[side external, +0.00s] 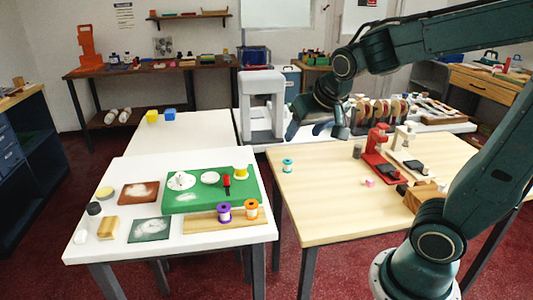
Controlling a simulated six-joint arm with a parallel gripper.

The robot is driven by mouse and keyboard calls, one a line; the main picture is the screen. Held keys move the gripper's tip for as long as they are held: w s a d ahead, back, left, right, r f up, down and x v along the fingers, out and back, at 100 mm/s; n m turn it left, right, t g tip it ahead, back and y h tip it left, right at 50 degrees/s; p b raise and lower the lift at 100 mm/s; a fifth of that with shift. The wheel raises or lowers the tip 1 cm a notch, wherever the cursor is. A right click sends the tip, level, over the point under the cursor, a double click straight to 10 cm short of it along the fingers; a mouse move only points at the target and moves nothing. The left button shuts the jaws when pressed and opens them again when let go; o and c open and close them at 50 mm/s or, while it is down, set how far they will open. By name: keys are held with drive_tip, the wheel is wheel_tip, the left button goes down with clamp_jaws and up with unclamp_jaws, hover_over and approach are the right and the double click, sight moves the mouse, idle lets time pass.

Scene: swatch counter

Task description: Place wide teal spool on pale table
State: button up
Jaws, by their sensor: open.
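A small teal spool (288,165) with a pale middle stands upright on the light wood table (315,210), near that table's back left corner. My gripper (316,132) is open, with its fingers spread and pointing down. It is above and slightly right of the spool in the picture, apart from it, and I see nothing between the fingers. A white table (190,262) stands to the left of the wood table. A purple spool (224,213) and an orange spool (251,208) stand on a wooden board there.
A green mat (180,204) with several small items covers much of the white table. A red stand (377,145) and small blocks are on the right of the wood table. A grey arch-shaped machine (262,95) rises behind. The wood table's front left is clear.

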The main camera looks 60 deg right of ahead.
drive_tip(key=s+a+n+y, duration=0.3)
drive_tip(key=s+a+n, duration=0.3)
drive_tip(key=s, duration=0.6)
drive_tip(key=shift+s+a+r, duration=0.3)
drive_tip(key=shift+a+r, duration=0.1)
drive_tip(key=shift+a, duration=0.45)
